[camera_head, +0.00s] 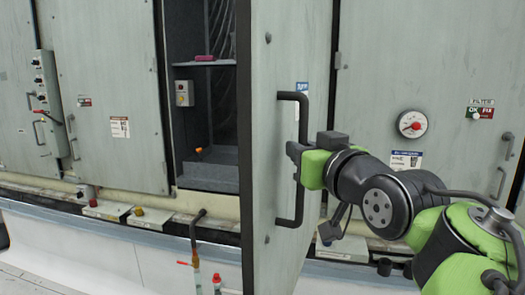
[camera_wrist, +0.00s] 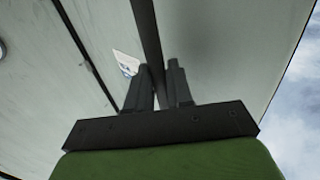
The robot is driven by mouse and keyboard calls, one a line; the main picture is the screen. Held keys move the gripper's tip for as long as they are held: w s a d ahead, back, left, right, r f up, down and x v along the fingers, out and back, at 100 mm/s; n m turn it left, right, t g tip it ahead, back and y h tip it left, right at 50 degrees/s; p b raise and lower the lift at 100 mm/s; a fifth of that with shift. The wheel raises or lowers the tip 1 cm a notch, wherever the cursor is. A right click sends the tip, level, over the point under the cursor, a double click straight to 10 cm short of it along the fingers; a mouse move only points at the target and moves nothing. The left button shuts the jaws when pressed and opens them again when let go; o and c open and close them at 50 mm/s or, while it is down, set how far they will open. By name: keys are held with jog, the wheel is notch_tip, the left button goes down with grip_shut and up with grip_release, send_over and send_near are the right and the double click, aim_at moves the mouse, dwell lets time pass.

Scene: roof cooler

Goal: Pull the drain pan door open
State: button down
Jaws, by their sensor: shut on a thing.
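The drain pan door (camera_head: 268,100) is a tall pale green-grey panel that stands swung out from the cabinet, with an opening showing to its left. Its dark handle (camera_head: 301,110) is a long vertical bar on the door's face. My gripper (camera_head: 297,152) is shut on the handle near its middle, reaching in from the right. In the wrist view, my gripper (camera_wrist: 160,88) has its two dark fingers on either side of the handle bar (camera_wrist: 147,35), with the door face (camera_wrist: 225,50) behind. The fingers hide part of the bar.
The open compartment (camera_head: 207,120) has a dark interior with a small switch box (camera_head: 185,93). A closed panel with a round gauge (camera_head: 411,124) stands at the right. A ledge with boxes (camera_head: 105,210) and a pipe (camera_head: 195,235) runs below the opening.

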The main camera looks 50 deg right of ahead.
jog(key=shift+d+r, duration=0.1)
jog(key=shift+r, duration=0.1)
jog(key=c, duration=1.3)
grip_release()
jog(key=shift+o, duration=0.8)
jog(key=shift+w+d+f, duration=0.1)
jog(key=shift+d+f, duration=0.05)
jog(key=shift+d, duration=0.1)
jog(key=shift+a, duration=0.1)
jog(key=v, duration=1.5)
jog(key=shift+s+a+p, duration=0.2)
jog(key=shift+s+p, duration=0.2)
jog(key=shift+p, duration=0.05)
